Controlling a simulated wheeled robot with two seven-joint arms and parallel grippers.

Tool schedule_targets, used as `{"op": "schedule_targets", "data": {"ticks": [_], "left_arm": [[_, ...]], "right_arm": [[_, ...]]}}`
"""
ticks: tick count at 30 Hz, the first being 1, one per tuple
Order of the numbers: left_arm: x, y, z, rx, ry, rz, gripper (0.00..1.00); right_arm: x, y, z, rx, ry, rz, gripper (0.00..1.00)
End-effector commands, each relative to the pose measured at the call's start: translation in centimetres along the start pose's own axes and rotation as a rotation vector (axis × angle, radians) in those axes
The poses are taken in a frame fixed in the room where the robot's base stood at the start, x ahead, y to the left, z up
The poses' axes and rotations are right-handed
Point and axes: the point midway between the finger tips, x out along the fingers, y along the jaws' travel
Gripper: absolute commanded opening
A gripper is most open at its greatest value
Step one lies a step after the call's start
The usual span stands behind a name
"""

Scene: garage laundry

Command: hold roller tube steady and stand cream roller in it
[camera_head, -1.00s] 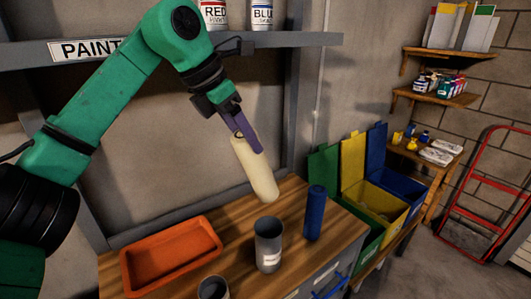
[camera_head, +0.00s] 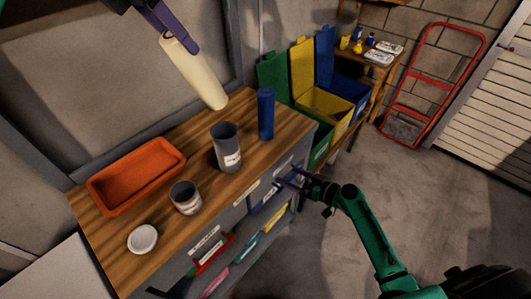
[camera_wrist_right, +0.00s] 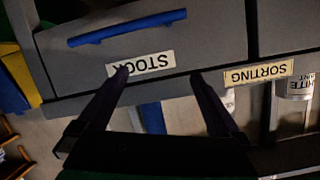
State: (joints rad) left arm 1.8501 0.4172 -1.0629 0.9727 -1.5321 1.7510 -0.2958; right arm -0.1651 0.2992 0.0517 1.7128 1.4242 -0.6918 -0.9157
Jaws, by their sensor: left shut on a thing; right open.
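The cream roller (camera_head: 195,72) hangs tilted in my left gripper (camera_head: 180,35), which is shut on its upper end at the top of the head view. Its lower end is in the air, up and left of the grey tube (camera_head: 228,150), apart from it. The grey tube, with a white label, stands upright and open-topped on the wooden bench; it looks like the roller tube. My right gripper (camera_head: 290,183) is open at the bench's front, by the drawers. In the right wrist view its fingers (camera_wrist_right: 160,88) are apart and empty below the STOCK label.
On the bench (camera_head: 190,150) are a blue cylinder (camera_head: 266,114), an orange tray (camera_head: 137,176), a short grey can (camera_head: 186,198) and a white round dish (camera_head: 143,239). A drawer with a blue handle (camera_wrist_right: 127,28) faces my right gripper. Coloured bins (camera_head: 325,105) stand right of the bench.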

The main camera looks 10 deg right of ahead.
Motion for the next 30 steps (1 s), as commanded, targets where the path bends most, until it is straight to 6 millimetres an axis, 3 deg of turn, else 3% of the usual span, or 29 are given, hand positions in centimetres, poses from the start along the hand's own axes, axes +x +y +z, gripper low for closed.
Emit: {"op": "schedule_targets", "data": {"ticks": [1, 3, 7, 10, 14, 24, 30], "left_arm": [[0.0, 0.0, 0.0, 0.0, 0.0, 0.0, 0.0], [0.0, 0.0, 0.0, 0.0, 0.0, 0.0, 0.0], [0.0, 0.0, 0.0, 0.0, 0.0, 0.0, 0.0], [0.0, 0.0, 0.0, 0.0, 0.0, 0.0, 0.0], [0.0, 0.0, 0.0, 0.0, 0.0, 0.0, 0.0], [0.0, 0.0, 0.0, 0.0, 0.0, 0.0, 0.0], [0.0, 0.0, 0.0, 0.0, 0.0, 0.0, 0.0]], "right_arm": [[0.0, -1.4, -3.4, -0.044, 0.065, -0.05, 1.0], [-0.1, -4.1, -7.4, -0.113, 0.146, -0.133, 1.0], [-0.1, -9.6, -11.3, -0.262, 0.216, -0.275, 1.0], [-0.2, -12.1, -12.5, -0.332, 0.238, -0.333, 1.0], [0.4, -13.1, -12.9, -0.352, 0.245, -0.351, 1.0], [7.2, -15.7, -14.2, -0.347, 0.246, -0.348, 1.0], [10.2, -16.9, -14.7, -0.347, 0.243, -0.347, 1.0]]}}
